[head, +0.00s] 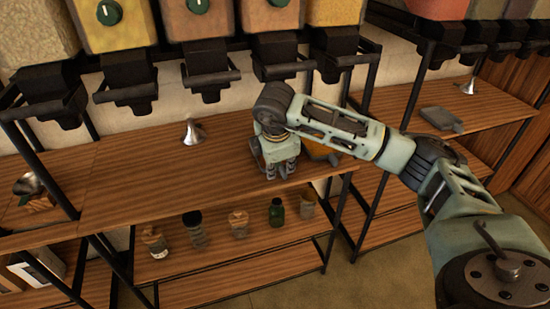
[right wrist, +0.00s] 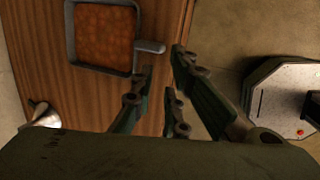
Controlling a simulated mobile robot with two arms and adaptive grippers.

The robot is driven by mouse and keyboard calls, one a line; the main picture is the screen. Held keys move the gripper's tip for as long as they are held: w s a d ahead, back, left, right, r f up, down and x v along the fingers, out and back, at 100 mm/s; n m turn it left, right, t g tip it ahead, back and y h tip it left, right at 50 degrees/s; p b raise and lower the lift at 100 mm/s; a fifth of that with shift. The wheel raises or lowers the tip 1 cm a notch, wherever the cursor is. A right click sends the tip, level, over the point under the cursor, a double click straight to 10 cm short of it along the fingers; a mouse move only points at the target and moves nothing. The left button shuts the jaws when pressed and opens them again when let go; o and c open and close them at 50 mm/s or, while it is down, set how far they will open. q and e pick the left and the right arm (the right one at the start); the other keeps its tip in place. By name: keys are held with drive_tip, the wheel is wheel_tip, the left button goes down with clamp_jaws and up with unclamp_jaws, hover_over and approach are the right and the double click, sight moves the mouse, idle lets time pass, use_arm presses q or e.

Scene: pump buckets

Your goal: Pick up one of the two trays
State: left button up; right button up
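One tray, dark-rimmed and filled with something orange (right wrist: 72,35), lies on the wooden shelf in the right wrist view. Its short grey handle (right wrist: 150,47) points towards my right gripper (right wrist: 162,75). In the head view this tray (head: 320,153) is mostly hidden behind my right arm and gripper (head: 281,172). The right gripper is open, its fingers apart and empty, beside the handle at the shelf's front edge; contact is not visible. A second grey tray (head: 438,118) with a handle lies on the shelf further right. My left gripper is not in view.
Metal funnels stand on the shelf, one left of the gripper (head: 192,132) and one at the far right (head: 469,86). Dispensers with black spouts (head: 210,75) hang above. Several jars (head: 238,222) stand on the lower shelf. The wood left of the gripper is mostly clear.

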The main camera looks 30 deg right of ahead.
drive_tip(key=w+d, duration=0.3)
drive_tip(key=shift+w, duration=0.3)
drive_tip(key=b+x, duration=0.3)
drive_tip(key=x, duration=0.2)
drive_tip(key=shift+f, duration=0.15)
clamp_jaws()
drive_tip(key=shift+r, duration=0.2)
